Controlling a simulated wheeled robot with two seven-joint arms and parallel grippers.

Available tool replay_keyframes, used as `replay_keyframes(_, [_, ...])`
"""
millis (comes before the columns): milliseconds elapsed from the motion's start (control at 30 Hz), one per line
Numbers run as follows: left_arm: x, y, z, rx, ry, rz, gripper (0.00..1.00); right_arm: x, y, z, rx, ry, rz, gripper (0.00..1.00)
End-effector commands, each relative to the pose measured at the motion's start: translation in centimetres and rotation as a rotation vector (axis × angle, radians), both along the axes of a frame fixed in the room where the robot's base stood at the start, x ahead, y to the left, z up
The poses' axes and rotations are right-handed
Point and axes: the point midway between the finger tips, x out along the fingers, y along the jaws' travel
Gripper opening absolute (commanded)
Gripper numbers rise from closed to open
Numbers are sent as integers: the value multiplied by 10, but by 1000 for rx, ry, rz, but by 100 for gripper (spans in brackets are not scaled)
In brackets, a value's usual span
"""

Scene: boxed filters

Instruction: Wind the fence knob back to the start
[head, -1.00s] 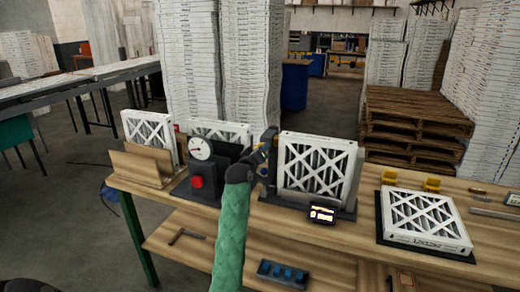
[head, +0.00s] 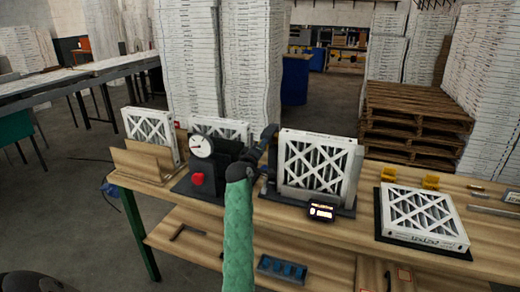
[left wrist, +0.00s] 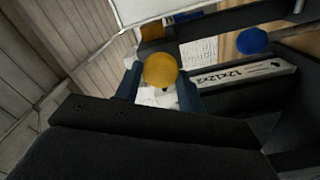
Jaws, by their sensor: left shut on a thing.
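A round orange-yellow knob (left wrist: 160,70) sits between the two fingers of my left gripper (left wrist: 160,84) in the left wrist view; the gripper is shut on it. A blue knob (left wrist: 252,40) stands apart to the right. In the head view my left gripper (head: 264,142) is at the left side of the dark fence fixture (head: 290,193), and its wrist hides the knob. A white boxed filter (head: 312,165) stands upright in the fixture. A small lit display (head: 321,211) is at its front. My right gripper is not in view.
A dial gauge (head: 201,145) on a black stand with a red button (head: 197,179) is just left of my arm. Another filter (head: 422,215) lies flat on a dark plate at right. The workbench (head: 370,200) has a bare strip between. Pallets (head: 415,120) stand behind.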

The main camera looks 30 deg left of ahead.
Motion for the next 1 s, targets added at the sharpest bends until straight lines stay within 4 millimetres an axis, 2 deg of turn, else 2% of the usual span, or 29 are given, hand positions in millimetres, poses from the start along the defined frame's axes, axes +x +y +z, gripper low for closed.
replay_keyframes(133, [0,0,-2,0,3,-1,17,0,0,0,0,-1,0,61])
replay_keyframes(167, [0,0,-2,0,3,-1,41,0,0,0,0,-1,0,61])
replay_keyframes(267, [0,0,-2,0,2,0,61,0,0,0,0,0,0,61])
replay_keyframes(667, [-5,-1,-2,1,0,0,61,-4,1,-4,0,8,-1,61])
replay_keyframes(800, [-20,-5,-4,1,-1,0,61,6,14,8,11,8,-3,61])
replay_keyframes(1000, [-47,-11,-4,2,1,0,61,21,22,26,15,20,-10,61])
